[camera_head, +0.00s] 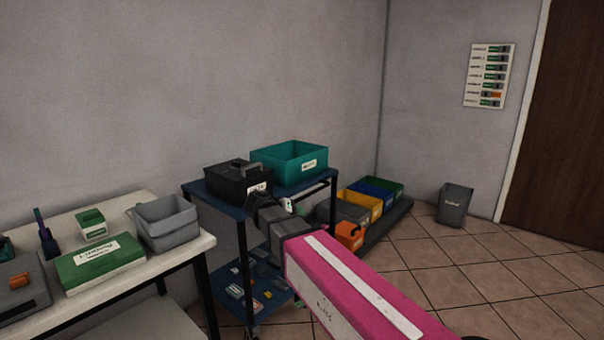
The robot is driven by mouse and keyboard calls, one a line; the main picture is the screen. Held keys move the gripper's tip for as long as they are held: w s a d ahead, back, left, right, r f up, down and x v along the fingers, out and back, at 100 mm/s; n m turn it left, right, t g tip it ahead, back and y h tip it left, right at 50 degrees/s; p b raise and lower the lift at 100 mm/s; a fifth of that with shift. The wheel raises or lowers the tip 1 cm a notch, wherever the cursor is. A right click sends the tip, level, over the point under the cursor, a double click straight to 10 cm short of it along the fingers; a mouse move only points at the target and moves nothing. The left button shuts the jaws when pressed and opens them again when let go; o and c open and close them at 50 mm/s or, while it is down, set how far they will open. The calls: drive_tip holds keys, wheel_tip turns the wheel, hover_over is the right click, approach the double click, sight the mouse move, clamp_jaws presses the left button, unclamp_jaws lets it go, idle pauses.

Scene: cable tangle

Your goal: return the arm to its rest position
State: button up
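My arm reaches in from the lower right, and its pink link with a white stripe (355,290) fills the lower middle. Beyond it are grey wrist parts, and my gripper (288,205) is at the far end. It appears in front of the right side of the blue cart (205,187), near the teal bin and the black case. The fingers are small and partly hidden by the wrist, so I cannot tell whether they are open, or whether they touch anything.
The cart carries a black case (237,178) and a teal bin (290,162). A white table (190,247) with boxes and a grey bin (166,222) stands left. Coloured bins (362,206) line the wall behind. A waste bin (454,205) stands right; the tiled floor there is clear.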

drive_tip(key=s+d+f+g+y, duration=0.3)
drive_tip(key=s+d+f, duration=0.5)
drive_tip(key=d+f, duration=0.3)
drive_tip(key=s+d+f+n+g+y, duration=0.1)
drive_tip(key=s+d+f+g+y, duration=0.3)
drive_tip(key=d+f, duration=0.7)
drive_tip(key=s+f+y, duration=0.1)
drive_tip(key=s+y, duration=0.1)
drive_tip(key=s, duration=0.2)
